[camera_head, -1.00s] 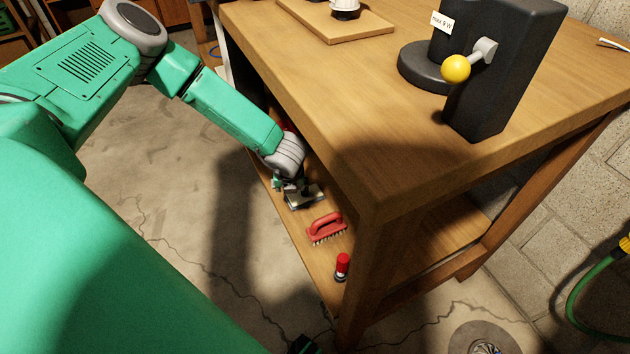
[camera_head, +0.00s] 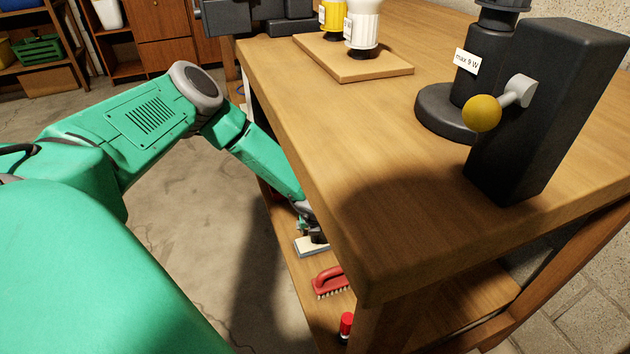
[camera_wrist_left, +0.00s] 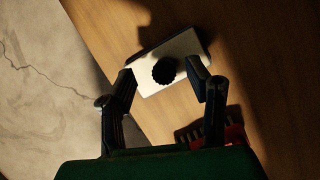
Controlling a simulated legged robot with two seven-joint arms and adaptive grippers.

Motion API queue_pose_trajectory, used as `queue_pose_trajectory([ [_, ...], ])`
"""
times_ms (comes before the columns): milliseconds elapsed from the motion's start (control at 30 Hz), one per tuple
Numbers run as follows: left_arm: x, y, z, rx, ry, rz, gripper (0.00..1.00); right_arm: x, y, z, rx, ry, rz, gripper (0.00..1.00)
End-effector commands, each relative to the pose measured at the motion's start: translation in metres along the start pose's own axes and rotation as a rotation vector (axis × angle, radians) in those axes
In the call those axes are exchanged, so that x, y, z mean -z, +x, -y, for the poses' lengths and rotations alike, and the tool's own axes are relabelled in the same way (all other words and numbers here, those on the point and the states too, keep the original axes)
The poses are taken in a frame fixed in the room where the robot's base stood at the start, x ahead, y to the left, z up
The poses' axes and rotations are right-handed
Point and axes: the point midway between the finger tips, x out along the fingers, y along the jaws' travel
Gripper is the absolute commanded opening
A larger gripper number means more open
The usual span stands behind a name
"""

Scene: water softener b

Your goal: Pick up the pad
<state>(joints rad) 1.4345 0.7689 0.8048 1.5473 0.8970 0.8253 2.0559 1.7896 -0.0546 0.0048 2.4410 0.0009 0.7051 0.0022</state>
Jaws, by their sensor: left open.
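The pad (camera_head: 308,247) is a flat, pale rectangular block on the lower shelf of the wooden bench. In the left wrist view the pad (camera_wrist_left: 184,45) shows a round black knob (camera_wrist_left: 164,71) on its upper face. My left gripper (camera_wrist_left: 161,80) is open, with one finger on either side of the knob and nothing held. I cannot tell whether the fingers touch the pad. In the head view the left gripper (camera_head: 313,234) is over the pad, partly hidden by the bench top. My right gripper is not in view.
A red brush (camera_head: 331,282) lies close to the pad on the shelf (camera_head: 300,275), with a red-capped item (camera_head: 346,325) nearer. A black device with a yellow knob (camera_head: 482,113) stands on top. Floor left of the shelf is clear.

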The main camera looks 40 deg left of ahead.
Motion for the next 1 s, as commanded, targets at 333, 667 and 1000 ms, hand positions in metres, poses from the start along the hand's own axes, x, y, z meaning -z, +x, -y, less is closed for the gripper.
queue_pose_trajectory([
  [333, 0.003, 0.047, 0.004, 0.001, 0.0, -0.002, 0.45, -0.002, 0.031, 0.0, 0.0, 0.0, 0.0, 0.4],
  [667, 0.002, 0.046, 0.005, 0.001, 0.001, -0.001, 0.17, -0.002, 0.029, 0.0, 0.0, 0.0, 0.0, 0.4],
  [1000, 0.001, 0.046, 0.005, 0.001, 0.001, -0.001, 0.0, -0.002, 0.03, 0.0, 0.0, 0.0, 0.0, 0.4],
])
